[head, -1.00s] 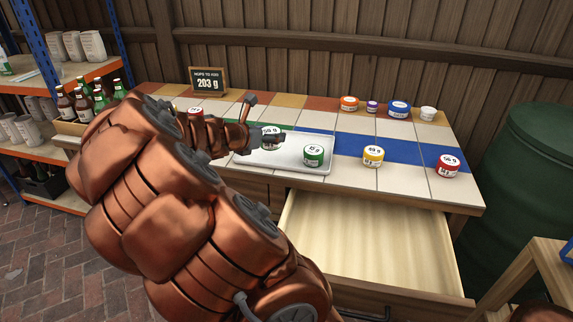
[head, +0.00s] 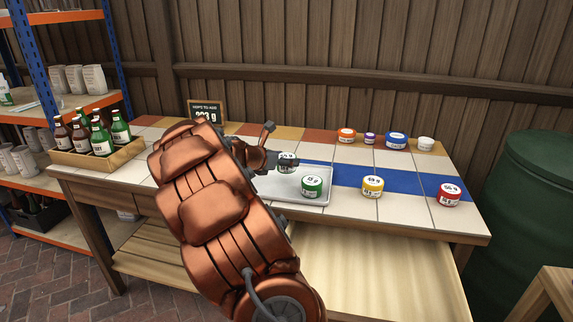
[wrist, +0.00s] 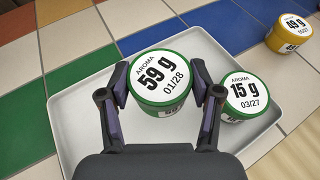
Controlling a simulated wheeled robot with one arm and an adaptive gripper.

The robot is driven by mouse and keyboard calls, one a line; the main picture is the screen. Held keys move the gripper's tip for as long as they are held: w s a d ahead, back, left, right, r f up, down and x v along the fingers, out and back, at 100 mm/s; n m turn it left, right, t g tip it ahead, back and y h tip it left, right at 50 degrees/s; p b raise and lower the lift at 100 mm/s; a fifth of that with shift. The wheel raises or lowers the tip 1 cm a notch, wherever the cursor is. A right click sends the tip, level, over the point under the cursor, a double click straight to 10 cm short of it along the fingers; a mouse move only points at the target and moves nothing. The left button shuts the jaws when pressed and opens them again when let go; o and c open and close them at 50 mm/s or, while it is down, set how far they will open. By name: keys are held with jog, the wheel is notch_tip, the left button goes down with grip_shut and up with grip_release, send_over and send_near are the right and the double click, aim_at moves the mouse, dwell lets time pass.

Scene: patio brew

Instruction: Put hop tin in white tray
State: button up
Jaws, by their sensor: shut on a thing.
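My gripper (wrist: 166,98) is shut on a green hop tin marked 59 g (wrist: 160,78), with a finger on each side of it. The tin is over the white tray (wrist: 74,116); I cannot tell whether it touches the tray floor. In the head view the held tin (head: 287,160) shows at the fingertips, partly covered by my gripper (head: 280,160). A second green tin marked 15 g (wrist: 243,95) sits upright in the tray, just right of the held tin. It also shows in the head view (head: 312,187).
A yellow tin (head: 372,187) and a red tin (head: 448,194) stand right of the tray. Orange (head: 347,136), purple (head: 369,138), blue (head: 396,141) and white (head: 426,144) containers line the back. A drawer (head: 375,275) is open below. A bottle crate (head: 97,157) stands left.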

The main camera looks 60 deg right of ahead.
aim_at(286, 153)
jog(key=shift+w+d+f, duration=0.1)
jog(key=shift+w+d, duration=0.25)
jog(key=shift+d, duration=0.25)
jog(key=shift+w+d+f, duration=0.1)
jog(key=shift+w+d, duration=0.25)
jog(key=shift+d, duration=0.3)
jog(key=shift+w+d, duration=0.35)
jog(key=shift+d, duration=0.25)
jog(key=shift+d+f, duration=0.15)
jog(key=shift+f, duration=0.15)
jog(key=shift+f+b, duration=0.6)
jog(key=shift+f, duration=0.8)
jog(key=shift+f, duration=0.1)
jog(key=o, duration=1.2)
jog(key=shift+f, duration=0.1)
jog(key=shift+c, duration=0.2)
